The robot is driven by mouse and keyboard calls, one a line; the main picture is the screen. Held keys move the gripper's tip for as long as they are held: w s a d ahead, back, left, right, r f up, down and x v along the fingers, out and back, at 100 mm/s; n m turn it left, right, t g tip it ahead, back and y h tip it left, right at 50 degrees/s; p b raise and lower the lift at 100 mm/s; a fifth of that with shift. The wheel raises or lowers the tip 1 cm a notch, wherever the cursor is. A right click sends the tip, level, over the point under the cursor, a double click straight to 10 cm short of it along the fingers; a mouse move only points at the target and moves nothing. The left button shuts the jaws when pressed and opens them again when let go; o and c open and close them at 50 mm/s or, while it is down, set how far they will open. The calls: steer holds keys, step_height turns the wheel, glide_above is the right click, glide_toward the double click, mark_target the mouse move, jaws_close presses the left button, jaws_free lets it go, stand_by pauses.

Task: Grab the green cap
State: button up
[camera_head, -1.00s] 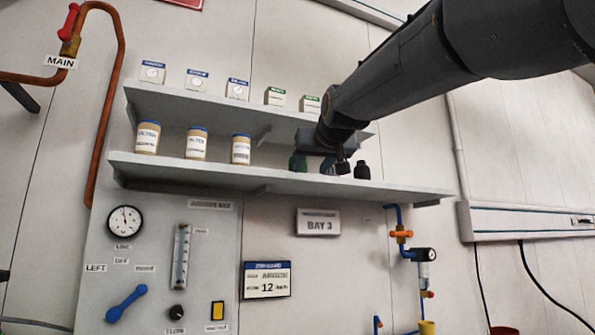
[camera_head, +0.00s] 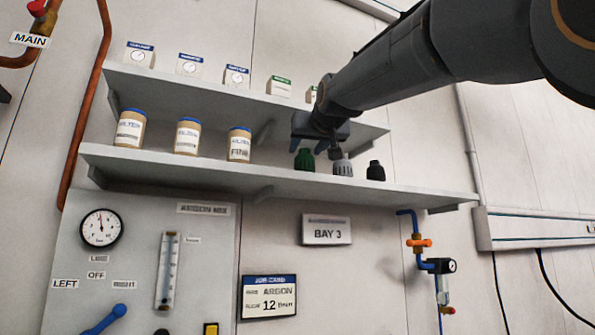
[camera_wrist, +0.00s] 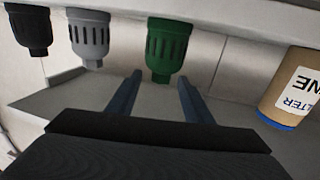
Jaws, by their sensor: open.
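The green cap (camera_head: 305,160) stands on the lower shelf, left of a grey cap (camera_head: 342,168) and a black cap (camera_head: 376,171). My gripper (camera_head: 315,149) is open and empty, just above and close to the green cap. In the wrist view, where the scene appears upside down, the green cap (camera_wrist: 168,48) lies ahead of my two spread blue fingers (camera_wrist: 160,79), roughly in line with the gap between them. Its top end is near the fingertip line. I cannot tell whether any finger touches it. The grey cap (camera_wrist: 89,38) is outside the left finger.
The lower shelf (camera_head: 215,172) also holds tan filter jars (camera_head: 187,136) to the left. The upper shelf (camera_head: 215,88) with small boxes (camera_head: 190,64) runs above. Gaps separate the green cap from the nearest jar (camera_head: 239,145) and the grey cap.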

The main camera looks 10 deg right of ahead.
mark_target(301, 150)
steer(key=shift+w+f+p, duration=0.15)
steer(key=shift+w+p, duration=0.95)
steer(key=shift+w, duration=1.95)
jaws_close()
steer(key=shift+r, duration=0.75)
steer(key=s+b, duration=1.2)
steer(key=s, duration=0.5)
steer(key=shift+s, duration=0.4)
